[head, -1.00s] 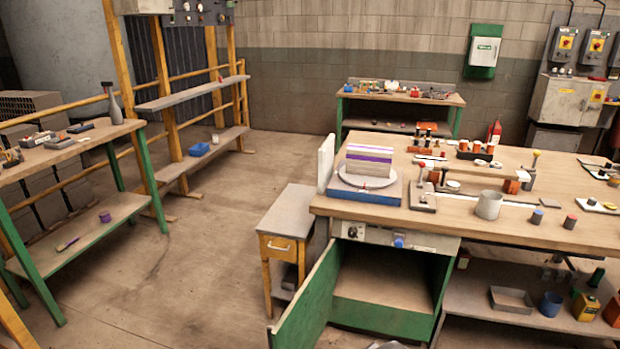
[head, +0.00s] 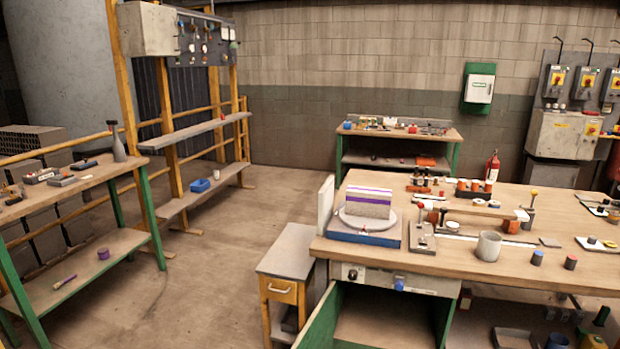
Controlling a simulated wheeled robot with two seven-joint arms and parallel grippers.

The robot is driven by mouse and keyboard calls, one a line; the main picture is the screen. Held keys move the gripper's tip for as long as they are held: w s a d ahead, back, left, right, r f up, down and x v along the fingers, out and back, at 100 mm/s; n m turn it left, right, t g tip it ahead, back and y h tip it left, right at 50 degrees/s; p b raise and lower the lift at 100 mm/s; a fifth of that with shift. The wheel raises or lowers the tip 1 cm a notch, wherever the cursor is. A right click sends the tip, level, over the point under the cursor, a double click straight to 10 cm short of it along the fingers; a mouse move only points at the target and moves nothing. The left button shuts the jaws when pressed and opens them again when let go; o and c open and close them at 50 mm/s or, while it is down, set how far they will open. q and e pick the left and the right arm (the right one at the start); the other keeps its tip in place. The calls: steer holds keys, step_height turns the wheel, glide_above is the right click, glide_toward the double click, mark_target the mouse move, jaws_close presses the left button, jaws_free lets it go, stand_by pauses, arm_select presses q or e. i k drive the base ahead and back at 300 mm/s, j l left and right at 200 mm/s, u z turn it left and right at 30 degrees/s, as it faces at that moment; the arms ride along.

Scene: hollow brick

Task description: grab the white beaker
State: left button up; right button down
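A pale grey-white, open-topped cylindrical beaker (head: 488,246) stands upright on the wooden workbench (head: 465,262), near its front edge. A much smaller whitish cup (head: 217,174) stands on the lower shelf of the yellow rack at the back left. It is too small to make out well. Neither of my grippers is in the head view, so their state does not show.
Left of the beaker is a lever device (head: 423,236) and a round plate on a blue base (head: 364,238) bearing a striped block. Small dark cylinders (head: 537,258) stand to its right. A green cabinet door (head: 318,322) hangs open below. Floor (head: 225,270) at left is clear.

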mark_target(488, 245)
steer(key=z, duration=0.5)
steer(key=i+j+z, duration=0.1)
steer(key=j+z, duration=0.4)
steer(key=j, duration=0.45)
steer(key=j+z, duration=0.5)
steer(key=j, duration=0.4)
steer(key=k+j, duration=0.1)
steer(key=j, duration=1)
steer(key=k+j, duration=0.15)
steer(key=j, duration=0.4)
steer(key=l, duration=0.75)
steer(key=i+l+u, duration=0.15)
steer(key=l, duration=0.35)
steer(key=i+l+u, duration=0.15)
steer(key=l, duration=0.35)
steer(key=i+l+u, duration=0.2)
steer(key=l, duration=0.35)
steer(key=i+l+u, duration=0.15)
steer(key=l, duration=0.4)
steer(key=l+u, duration=0.15)
steer(key=l, duration=0.4)
